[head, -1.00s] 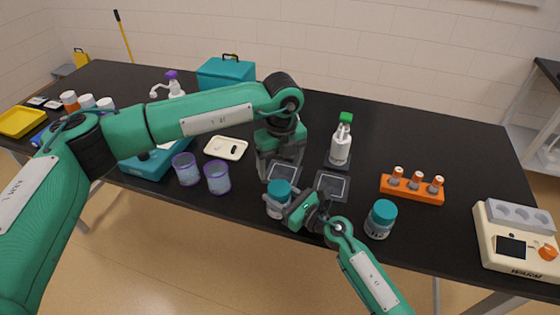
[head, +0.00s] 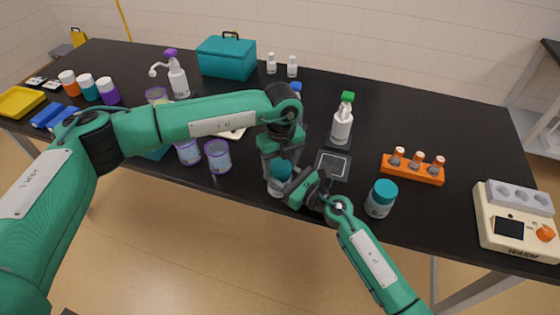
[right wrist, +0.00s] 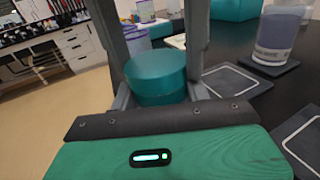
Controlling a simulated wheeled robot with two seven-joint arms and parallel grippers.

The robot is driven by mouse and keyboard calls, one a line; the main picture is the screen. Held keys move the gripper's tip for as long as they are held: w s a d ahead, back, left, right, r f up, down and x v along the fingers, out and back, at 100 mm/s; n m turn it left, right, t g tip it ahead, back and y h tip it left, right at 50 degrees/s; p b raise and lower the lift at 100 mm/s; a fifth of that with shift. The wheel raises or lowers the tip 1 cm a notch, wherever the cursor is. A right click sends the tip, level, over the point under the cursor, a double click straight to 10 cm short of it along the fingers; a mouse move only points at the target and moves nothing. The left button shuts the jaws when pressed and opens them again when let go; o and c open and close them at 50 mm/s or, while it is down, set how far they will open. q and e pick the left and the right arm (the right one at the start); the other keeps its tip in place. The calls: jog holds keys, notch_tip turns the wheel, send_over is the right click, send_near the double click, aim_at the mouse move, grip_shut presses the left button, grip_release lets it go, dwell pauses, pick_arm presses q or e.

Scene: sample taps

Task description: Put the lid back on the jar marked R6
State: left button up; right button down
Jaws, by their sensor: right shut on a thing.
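A jar (head: 276,189) with a teal lid (head: 281,168) stands upright near the table's front edge. My right gripper (head: 292,187) is shut on this jar from the right. My left gripper (head: 281,160) points down over it, with its fingers apart on either side of the teal lid, which also shows in the right wrist view (right wrist: 157,72). I cannot tell whether the lid is fully seated or whether the fingers touch it. A second jar with a teal lid (head: 381,198) stands to the right. I cannot read R6 on either jar.
An empty square outlined pad (head: 333,165) lies right of the held jar. A pump bottle (head: 341,124) stands behind it, an orange vial rack (head: 412,172) to the right, and a cream heater (head: 515,225) at the far right. Purple-rimmed cups (head: 218,156) stand left.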

pick_arm(q)
jog(key=c, duration=0.6)
jog(key=m, duration=0.4)
jog(key=shift+o, duration=0.2)
jog(key=m, duration=0.9)
jog(key=shift+a+m, duration=0.1)
jog(key=shift+m, duration=0.3)
jog(key=shift+o, duration=0.2)
jog(key=m, duration=0.4)
jog(key=shift+m, duration=0.7)
jog(key=shift+d, duration=0.2)
jog(key=shift+c, duration=0.2)
